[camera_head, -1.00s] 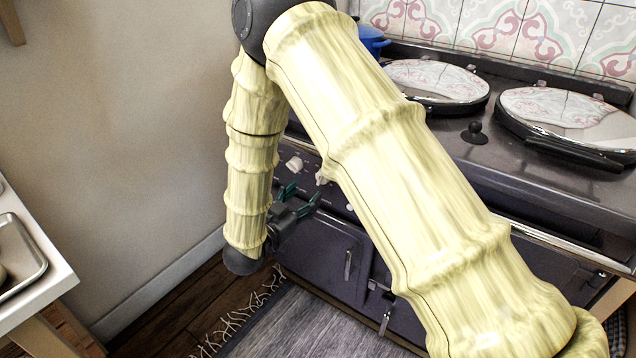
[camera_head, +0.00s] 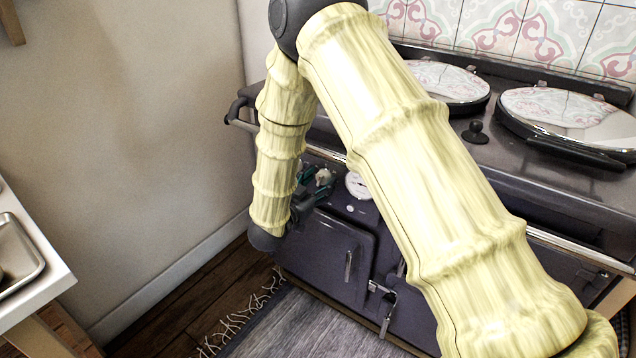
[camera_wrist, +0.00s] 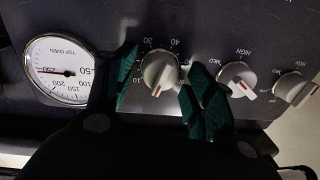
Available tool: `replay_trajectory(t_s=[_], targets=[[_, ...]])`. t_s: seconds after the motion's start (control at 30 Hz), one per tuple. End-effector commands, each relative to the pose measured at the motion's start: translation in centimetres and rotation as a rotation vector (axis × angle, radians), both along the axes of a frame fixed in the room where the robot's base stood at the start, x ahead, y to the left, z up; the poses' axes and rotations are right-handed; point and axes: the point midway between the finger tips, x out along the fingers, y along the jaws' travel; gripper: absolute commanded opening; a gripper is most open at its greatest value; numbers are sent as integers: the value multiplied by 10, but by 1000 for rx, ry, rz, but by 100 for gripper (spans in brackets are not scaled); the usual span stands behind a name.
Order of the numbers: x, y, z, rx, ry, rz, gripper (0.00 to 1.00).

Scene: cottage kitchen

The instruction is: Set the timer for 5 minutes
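The timer knob (camera_wrist: 160,70) is a round white-grey dial on the dark stove front, with numbers such as 10, 30 and 40 around it. Its orange mark points down in the wrist view. My gripper (camera_wrist: 160,78) is open, with one green-padded finger left of the knob and one right of it. I cannot tell whether either finger touches the knob. In the head view my gripper (camera_head: 316,184) is at the stove's control panel, partly hidden by my arm, with a pale knob (camera_head: 324,175) at its fingers.
A white top-oven gauge (camera_wrist: 60,70) is left of the timer knob. Two more knobs (camera_wrist: 237,80) (camera_wrist: 294,88) are to its right. The stove's front rail (camera_head: 240,124) runs above the panel. A counter with a metal tray (camera_head: 18,255) is at the far left.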

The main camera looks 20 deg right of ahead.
Motion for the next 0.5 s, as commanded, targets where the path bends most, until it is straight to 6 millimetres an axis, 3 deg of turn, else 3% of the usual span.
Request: replay_trajectory(t_s=[0.03, 0.2, 0.5], targets=[[0, 0, 0, 0, 0, 0, 40], [0, 0, 0, 0, 0, 0, 10], [0, 0, 0, 0, 0, 0, 11]])
